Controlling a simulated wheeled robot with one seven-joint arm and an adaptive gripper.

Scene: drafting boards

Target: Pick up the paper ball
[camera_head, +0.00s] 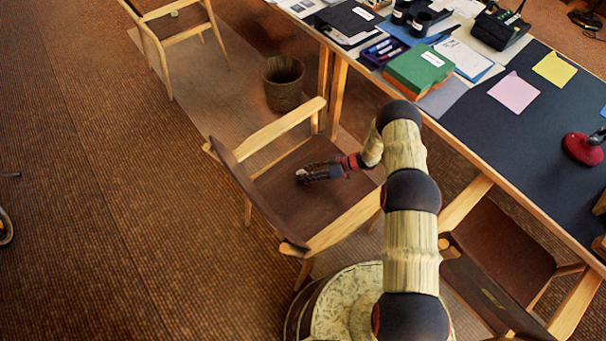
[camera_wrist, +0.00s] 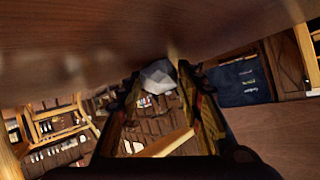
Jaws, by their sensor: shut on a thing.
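The paper ball (camera_wrist: 158,76) is a small, crumpled, grey-white lump in the wrist view. It sits between the two dark fingertips of my gripper (camera_wrist: 157,82), which is shut on it. In the head view my gripper (camera_head: 302,176) is over the brown seat of a wooden chair, pointing left. I cannot make out the ball in the head view, and the height of my gripper above the seat is hard to tell.
The wooden chair (camera_head: 280,198) has armrests and a backrest around my gripper. A wicker bin (camera_head: 283,84) stands behind it on the floor. A long table (camera_head: 540,110) at the right holds a green box (camera_head: 419,68), papers and a red lamp base (camera_head: 582,149).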

